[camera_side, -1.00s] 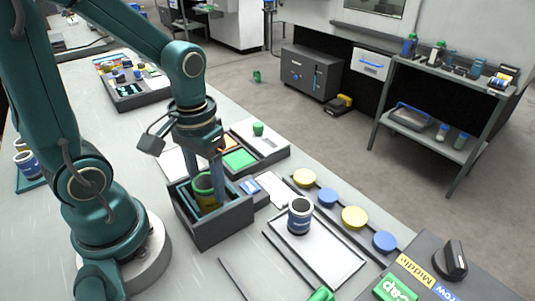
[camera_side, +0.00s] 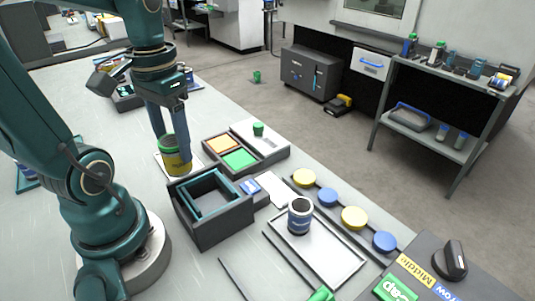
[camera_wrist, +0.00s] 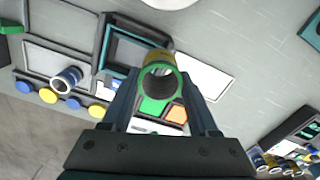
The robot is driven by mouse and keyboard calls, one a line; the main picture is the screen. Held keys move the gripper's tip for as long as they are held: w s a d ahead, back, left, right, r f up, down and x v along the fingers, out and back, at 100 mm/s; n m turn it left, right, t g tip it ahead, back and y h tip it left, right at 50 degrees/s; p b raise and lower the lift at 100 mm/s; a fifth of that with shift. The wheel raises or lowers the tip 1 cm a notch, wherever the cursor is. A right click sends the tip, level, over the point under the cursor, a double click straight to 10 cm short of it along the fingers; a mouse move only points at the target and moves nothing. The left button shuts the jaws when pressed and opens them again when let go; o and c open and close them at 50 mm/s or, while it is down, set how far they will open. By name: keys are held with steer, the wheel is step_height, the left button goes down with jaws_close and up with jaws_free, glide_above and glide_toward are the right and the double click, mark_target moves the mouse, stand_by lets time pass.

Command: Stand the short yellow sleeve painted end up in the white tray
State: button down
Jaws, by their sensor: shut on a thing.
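My gripper (camera_side: 174,146) is shut on the short yellow sleeve (camera_side: 178,166). The sleeve is upright, its green painted end up. In the wrist view the green rim of the sleeve (camera_wrist: 156,105) faces the camera between the fingers of my gripper (camera_wrist: 155,82). It is over or near a flat white plate (camera_side: 161,160) behind the dark box; I cannot tell whether it touches. The white tray (camera_side: 335,262) lies at the front right and also shows in the wrist view (camera_wrist: 38,56). A blue sleeve with pale bands (camera_side: 299,218) stands in it.
The dark open box (camera_side: 215,232) with a teal inner frame stands between my gripper and the white tray. Beyond are orange and green pads (camera_side: 239,159). Yellow and blue discs (camera_side: 354,217) line the tray's far side. The tray's right part is clear.

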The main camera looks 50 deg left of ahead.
steer(key=s+a+r, duration=0.3)
steer(key=a, duration=0.2)
steer(key=w+a+f, duration=0.2)
steer(key=w+a, duration=0.1)
steer(key=w, duration=0.1)
steer(key=shift+w+d+f, duration=0.1)
steer(key=shift+w+f, duration=0.3)
steer(key=shift+f, duration=1.35)
steer(key=shift+w+d+f, duration=0.15)
steer(key=shift+w+f, duration=0.25)
steer(key=shift+f, duration=1.3)
steer(key=shift+w+d+f, duration=0.1)
steer(key=shift+w+f, duration=0.3)
steer(key=shift+f, duration=1.35)
steer(key=shift+f, duration=0.2)
steer(key=shift+c, duration=0.4)
jaws_free()
steer(key=shift+o, duration=0.4)
